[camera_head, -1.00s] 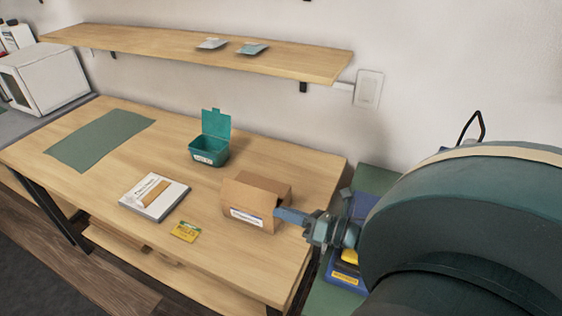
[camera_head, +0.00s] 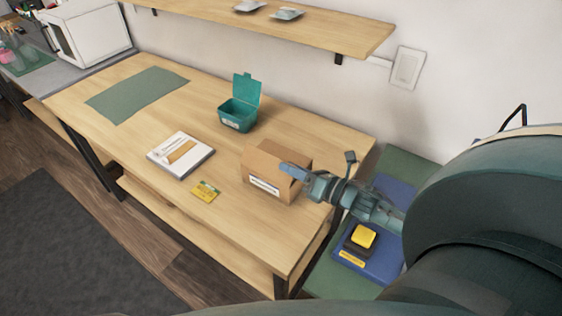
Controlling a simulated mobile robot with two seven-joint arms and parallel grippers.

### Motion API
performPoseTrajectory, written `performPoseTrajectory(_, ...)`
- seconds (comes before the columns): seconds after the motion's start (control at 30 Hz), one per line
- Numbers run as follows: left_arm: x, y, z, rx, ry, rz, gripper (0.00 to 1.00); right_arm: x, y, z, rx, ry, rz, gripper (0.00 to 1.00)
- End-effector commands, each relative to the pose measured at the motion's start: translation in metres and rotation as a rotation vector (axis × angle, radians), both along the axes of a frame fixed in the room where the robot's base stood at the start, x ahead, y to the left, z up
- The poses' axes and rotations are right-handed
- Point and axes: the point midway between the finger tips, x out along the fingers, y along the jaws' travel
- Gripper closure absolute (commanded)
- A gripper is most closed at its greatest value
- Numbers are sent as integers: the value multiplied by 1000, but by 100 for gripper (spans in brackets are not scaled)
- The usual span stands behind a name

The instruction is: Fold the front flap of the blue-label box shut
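The brown cardboard box (camera_head: 258,166) stands on the workbench near its right end. Its label (camera_head: 264,186), white with blue, is on the side facing me. My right gripper (camera_head: 287,168) reaches in from the right, with its blue fingers at the box's upper right front edge. The fingers overlap the box in the picture; I cannot tell whether they touch it. They look like one bar from here, so their opening is unclear. They hide part of the box's top front edge, and the front flap's exact angle is not clear. My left gripper is out of view.
On the workbench (camera_head: 130,165) are an open teal bin (camera_head: 238,114), a white booklet (camera_head: 190,164), a yellow-green packet (camera_head: 205,192) and a green mat (camera_head: 135,94). A shelf (camera_head: 340,32) hangs behind. Right of the bench, a yellow-topped item (camera_head: 363,236) lies on a blue surface.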

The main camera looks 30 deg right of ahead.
Motion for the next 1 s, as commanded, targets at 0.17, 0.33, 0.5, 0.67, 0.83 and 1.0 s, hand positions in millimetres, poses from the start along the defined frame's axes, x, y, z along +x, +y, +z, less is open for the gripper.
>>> performPoseTrajectory(0.17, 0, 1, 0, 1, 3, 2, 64, 24, 9, 1, 1, -2, 0, 75)
performPoseTrajectory(0.33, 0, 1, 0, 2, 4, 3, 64, 33, 13, 0, -1, 0, -1, 75)
performPoseTrajectory(0.5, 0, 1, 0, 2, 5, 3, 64, 34, 14, 0, -1, 1, 0, 75)
performPoseTrajectory(0.67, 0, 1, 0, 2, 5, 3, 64, 34, 14, 0, -1, 1, 0, 78)
performPoseTrajectory(0.83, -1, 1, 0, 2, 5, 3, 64, 34, 14, 0, 0, 1, -1, 92)
performPoseTrajectory(1.0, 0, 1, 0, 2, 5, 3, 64, 34, 14, 0, 0, 1, -1, 100)
